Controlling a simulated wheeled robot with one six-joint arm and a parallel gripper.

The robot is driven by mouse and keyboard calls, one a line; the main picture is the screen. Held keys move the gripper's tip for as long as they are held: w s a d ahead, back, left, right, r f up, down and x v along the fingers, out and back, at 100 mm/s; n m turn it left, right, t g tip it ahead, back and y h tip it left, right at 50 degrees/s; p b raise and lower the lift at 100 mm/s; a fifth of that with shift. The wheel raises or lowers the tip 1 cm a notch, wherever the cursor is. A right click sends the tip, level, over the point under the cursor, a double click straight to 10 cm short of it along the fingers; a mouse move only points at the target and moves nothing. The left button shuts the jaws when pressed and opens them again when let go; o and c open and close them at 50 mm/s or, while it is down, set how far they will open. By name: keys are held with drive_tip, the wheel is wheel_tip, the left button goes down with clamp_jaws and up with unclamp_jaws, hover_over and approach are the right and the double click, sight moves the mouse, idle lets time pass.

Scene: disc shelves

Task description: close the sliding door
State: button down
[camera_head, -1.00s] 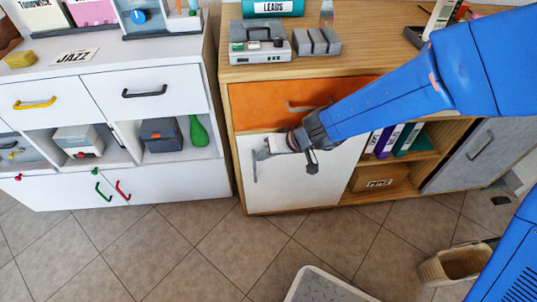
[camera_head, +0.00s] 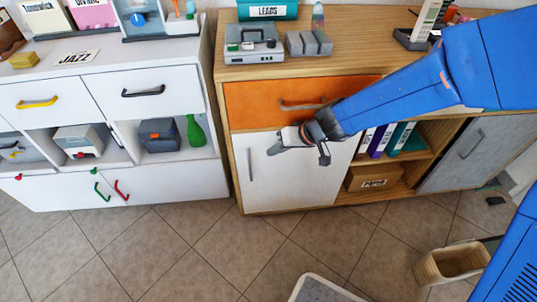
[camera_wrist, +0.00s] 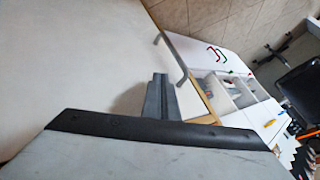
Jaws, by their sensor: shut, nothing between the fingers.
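The wooden cabinet has a white door (camera_head: 290,185) at its left and a grey door (camera_head: 468,150) at its right. The middle bay between them is open. The white door has a vertical grey handle (camera_head: 250,164) near its left edge; the handle also shows in the wrist view (camera_wrist: 172,58). My gripper (camera_head: 273,149) is in front of the white door's upper part, right of the handle and apart from it. Its fingers (camera_wrist: 158,98) are together and empty. Whether they touch the door panel I cannot tell. The grey door has a slanted handle (camera_head: 472,145).
The open bay holds binders (camera_head: 380,140) and a cardboard box (camera_head: 374,178). An orange drawer (camera_head: 260,102) is above the white door. A white cabinet (camera_head: 200,185) stands close on the left.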

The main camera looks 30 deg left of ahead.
drive_tip(key=d+r+m+t+h, duration=0.1)
drive_tip(key=d+r, duration=0.4)
drive_tip(key=d, duration=0.5)
drive_tip(key=w+d+r+m+t, duration=0.1)
drive_tip(key=d+r, duration=0.4)
drive_tip(key=d, duration=0.5)
drive_tip(key=d+r+m+t+h, duration=0.1)
drive_tip(key=d+r, duration=0.5)
drive_tip(key=d, duration=0.4)
drive_tip(key=s+d+m+t+h, duration=0.1)
drive_tip(key=s+d+m+h, duration=0.2)
drive_tip(key=d, duration=1)
drive_tip(key=s+d+r+m+t+h, duration=0.1)
drive_tip(key=s+d+m, duration=0.3)
drive_tip(key=s+d, duration=0.5)
drive_tip(key=d+h, duration=0.1)
drive_tip(key=d, duration=0.3)
drive_tip(key=shift+d+h, duration=0.2)
drive_tip(key=shift+h, duration=0.2)
